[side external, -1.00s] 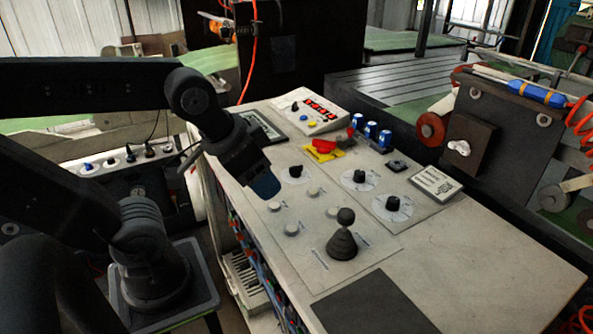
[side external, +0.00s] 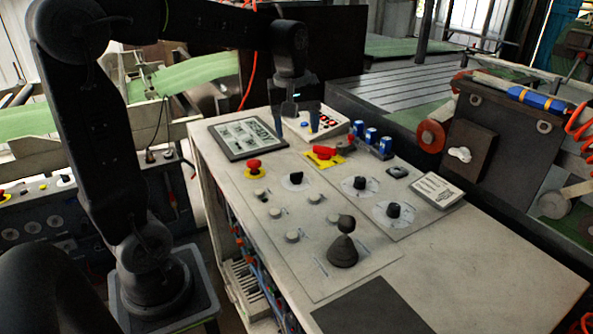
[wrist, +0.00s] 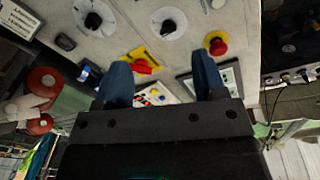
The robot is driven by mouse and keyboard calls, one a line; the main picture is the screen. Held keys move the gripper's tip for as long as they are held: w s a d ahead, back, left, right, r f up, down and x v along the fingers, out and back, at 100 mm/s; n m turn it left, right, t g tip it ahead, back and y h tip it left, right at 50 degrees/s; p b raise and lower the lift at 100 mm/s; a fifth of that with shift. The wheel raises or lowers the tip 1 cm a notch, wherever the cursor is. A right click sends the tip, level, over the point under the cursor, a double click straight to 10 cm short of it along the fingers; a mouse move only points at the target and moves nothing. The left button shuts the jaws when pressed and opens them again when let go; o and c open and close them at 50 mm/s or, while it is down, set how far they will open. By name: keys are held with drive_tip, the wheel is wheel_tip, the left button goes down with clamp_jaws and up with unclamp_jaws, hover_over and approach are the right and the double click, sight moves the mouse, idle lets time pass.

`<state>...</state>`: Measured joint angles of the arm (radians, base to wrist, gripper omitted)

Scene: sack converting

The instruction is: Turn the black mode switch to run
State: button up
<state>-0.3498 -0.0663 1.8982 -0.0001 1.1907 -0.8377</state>
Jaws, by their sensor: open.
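Three black rotary switches on white dials sit on the bench panel: one at left (side external: 296,179), one at middle right (side external: 360,184) and one nearer the front right (side external: 394,210). Their labels are too small to read, so I cannot tell which is the mode switch. Two dials show in the wrist view, with black knobs at the left (wrist: 93,21) and centre (wrist: 168,26). My gripper (side external: 297,124) is open and empty, pointing down above the back of the bench, beyond the switches. Its blue fingers (wrist: 160,66) are apart in the wrist view.
A red emergency button (side external: 254,165) and a red handle on a yellow plate (side external: 324,153) stand near the dials. A black joystick (side external: 342,250) rises at the front. Blue switches (side external: 371,137), a framed display (side external: 244,137) and a button box (side external: 330,121) border the panel.

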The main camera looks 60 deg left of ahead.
sight(296, 173)
drive_tip(key=w+a+f+n+g, duration=0.1)
drive_tip(key=w+a+f+n, duration=0.1)
drive_tip(key=w+a+n, duration=0.3)
drive_tip(key=shift+m, duration=0.3)
drive_tip(key=f, duration=0.4)
drive_tip(key=s+f, duration=0.1)
drive_tip(key=f, duration=0.8)
drive_tip(key=shift+s+a+f, duration=0.35)
drive_tip(key=shift+s+a, duration=0.05)
drive_tip(key=shift+c, duration=0.2)
drive_tip(key=c, duration=0.9)
